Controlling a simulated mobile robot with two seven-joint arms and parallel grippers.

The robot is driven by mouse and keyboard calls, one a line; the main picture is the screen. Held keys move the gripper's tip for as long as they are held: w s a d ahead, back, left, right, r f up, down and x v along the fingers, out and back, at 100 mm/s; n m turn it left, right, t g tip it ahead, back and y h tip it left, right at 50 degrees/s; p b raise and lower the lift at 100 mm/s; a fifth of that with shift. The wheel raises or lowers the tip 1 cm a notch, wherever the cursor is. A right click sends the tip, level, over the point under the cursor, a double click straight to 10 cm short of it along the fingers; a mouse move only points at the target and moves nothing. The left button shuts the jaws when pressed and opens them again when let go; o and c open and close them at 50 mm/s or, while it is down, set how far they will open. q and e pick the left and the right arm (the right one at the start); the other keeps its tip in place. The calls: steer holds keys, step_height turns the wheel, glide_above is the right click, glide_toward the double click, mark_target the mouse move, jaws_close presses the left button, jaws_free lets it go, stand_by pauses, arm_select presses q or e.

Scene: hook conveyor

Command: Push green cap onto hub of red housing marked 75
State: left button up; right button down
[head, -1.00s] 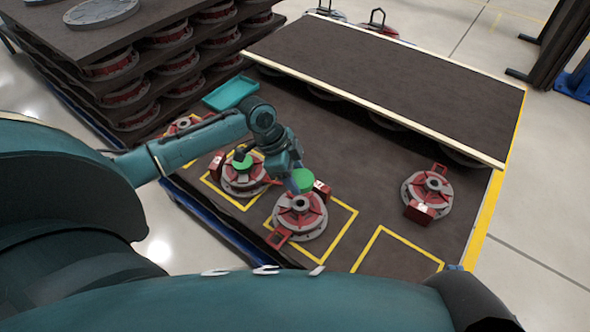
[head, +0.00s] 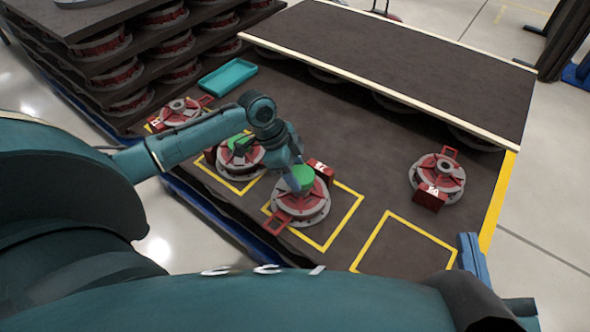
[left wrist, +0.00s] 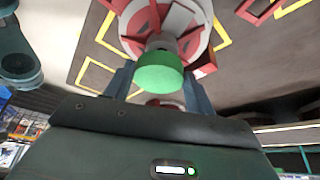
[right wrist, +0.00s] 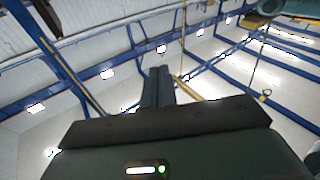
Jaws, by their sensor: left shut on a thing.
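My left gripper (head: 300,186) is shut on a green cap (head: 303,176), directly over the hub of the middle red housing (head: 300,210). In the left wrist view the cap (left wrist: 158,73) sits between the two fingers (left wrist: 158,88), with the grey hub right beside it. I cannot tell whether cap and hub touch. The housing's tag (head: 320,167) is too small to read fully. My right gripper (right wrist: 158,88) has its fingers together, empty, facing the ceiling structure in the right wrist view.
Another red housing (head: 236,158) with a green top stands left behind the arm, and one more (head: 180,112) farther left. A red housing (head: 437,180) stands at right. A teal tray (head: 228,75) lies behind. The front yellow-outlined square (head: 405,250) is empty. A raised dark board (head: 390,60) spans the back.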

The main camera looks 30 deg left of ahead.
arm_select(q)
step_height(320, 180, down, 2)
steer(key=shift+f+b, duration=0.2)
steer(key=shift+b, duration=1.05)
steer(key=shift+f, duration=0.45)
arm_select(e)
steer(key=shift+a+r+m+y, duration=0.1)
steer(key=shift+a+m+y, duration=0.15)
steer(key=shift+m+y, duration=0.05)
arm_select(q)
steer(key=o, duration=1)
